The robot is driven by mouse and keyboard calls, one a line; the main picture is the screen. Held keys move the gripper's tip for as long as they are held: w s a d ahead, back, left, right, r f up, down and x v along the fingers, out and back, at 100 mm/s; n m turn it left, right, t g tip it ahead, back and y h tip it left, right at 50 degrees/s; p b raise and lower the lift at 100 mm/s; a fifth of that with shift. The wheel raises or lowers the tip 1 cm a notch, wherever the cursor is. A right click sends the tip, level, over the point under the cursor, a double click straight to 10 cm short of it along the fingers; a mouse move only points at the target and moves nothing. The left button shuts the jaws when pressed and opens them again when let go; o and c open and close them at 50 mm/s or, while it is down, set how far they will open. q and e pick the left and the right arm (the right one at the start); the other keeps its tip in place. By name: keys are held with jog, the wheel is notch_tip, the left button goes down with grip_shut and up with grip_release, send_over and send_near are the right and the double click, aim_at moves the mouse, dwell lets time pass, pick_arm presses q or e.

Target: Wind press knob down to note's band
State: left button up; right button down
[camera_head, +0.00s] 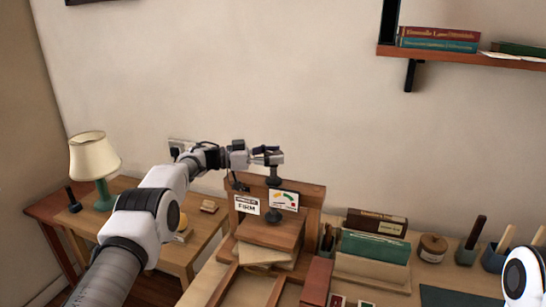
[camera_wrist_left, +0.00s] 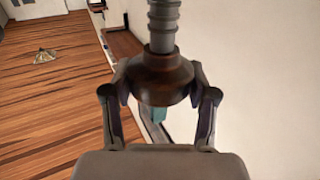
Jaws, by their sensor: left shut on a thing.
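The wooden book press (camera_head: 313,215) stands on the desk at the back wall. Its top beam carries a dark screw fitting (camera_head: 273,180), and a dark foot sits on the board below. A paper note (camera_head: 247,204) reading "FIRM" and a small gauge card (camera_head: 285,200) with coloured bands are on its front. My left gripper (camera_head: 270,156) is above the beam. In the left wrist view its fingers are shut on the brown round press knob (camera_wrist_left: 162,80), with the grey threaded screw (camera_wrist_left: 163,25) joined to it. My right gripper is out of view.
A lamp (camera_head: 95,160) stands on the side table at left. Right of the press are green folders (camera_head: 375,246), a round jar (camera_head: 432,248) and pen cups (camera_head: 468,252). A shelf with books (camera_head: 440,38) is high at right. The wall above the press is clear.

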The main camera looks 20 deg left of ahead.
pick_arm(q)
jog(key=shift+r, duration=0.35)
jog(key=o, duration=1)
jog(key=shift+o, duration=0.9)
jog(key=shift+f, duration=0.15)
jog(key=v, duration=1.2)
jog(key=shift+d, duration=0.1)
